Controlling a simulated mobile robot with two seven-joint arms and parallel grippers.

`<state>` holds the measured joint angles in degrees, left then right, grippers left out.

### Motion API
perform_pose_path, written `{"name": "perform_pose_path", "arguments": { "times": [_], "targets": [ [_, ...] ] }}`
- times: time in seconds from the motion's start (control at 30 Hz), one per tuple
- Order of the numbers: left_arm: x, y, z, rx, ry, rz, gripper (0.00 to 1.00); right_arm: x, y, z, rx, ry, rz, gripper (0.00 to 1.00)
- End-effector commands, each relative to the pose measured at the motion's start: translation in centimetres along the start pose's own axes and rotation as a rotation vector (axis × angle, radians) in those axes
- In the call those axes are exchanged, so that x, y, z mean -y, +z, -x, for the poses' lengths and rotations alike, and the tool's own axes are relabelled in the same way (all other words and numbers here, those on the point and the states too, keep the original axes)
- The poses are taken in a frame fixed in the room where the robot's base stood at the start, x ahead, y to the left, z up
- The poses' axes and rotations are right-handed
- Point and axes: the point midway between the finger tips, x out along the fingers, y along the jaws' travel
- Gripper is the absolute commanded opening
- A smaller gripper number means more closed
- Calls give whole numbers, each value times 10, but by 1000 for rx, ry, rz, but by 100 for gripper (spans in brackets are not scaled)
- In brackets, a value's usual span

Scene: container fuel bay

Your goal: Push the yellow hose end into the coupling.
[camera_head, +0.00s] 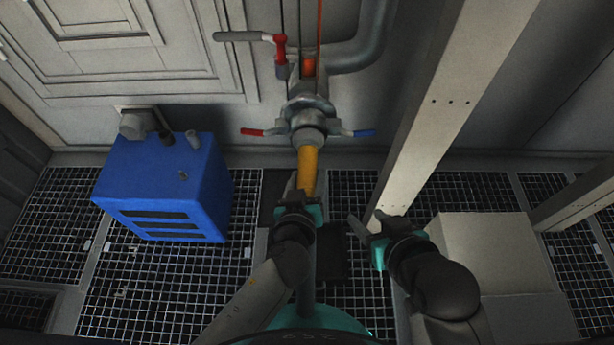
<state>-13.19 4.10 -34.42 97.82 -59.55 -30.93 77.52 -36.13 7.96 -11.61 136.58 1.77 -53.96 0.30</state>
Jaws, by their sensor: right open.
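The yellow hose (307,171) runs upright in the middle, with a grey collar at its top. That collar meets the underside of the grey metal coupling (309,106); I cannot tell how deep it sits. The coupling has a red lever (252,132) on its left and a blue lever (365,133) on its right. My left gripper (304,190) is shut on the yellow hose below the coupling, and its fingers partly hide the hose. My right gripper (366,224) is open and empty, to the right of and below the hose.
A blue box (165,190) stands on the grated floor at left. A pale post (432,110) rises right of the coupling. A light box (490,255) is beside my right arm. A pipe with a red-and-grey handle (280,50) is above the coupling.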

Motion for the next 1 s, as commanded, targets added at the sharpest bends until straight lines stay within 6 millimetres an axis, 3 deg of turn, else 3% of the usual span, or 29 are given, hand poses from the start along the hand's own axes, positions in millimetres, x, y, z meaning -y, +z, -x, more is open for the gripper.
{"name": "perform_pose_path", "arguments": {
  "times": [0.07,0.47,1.0],
  "targets": [
    [0,0,0,0,-1,0,46,0,0,0,0,0,0,50],
    [1,0,0,0,-3,-1,1,0,0,0,1,0,0,50],
    [2,0,-1,-1,-5,-1,0,0,0,0,0,1,0,50]
  ]
}}
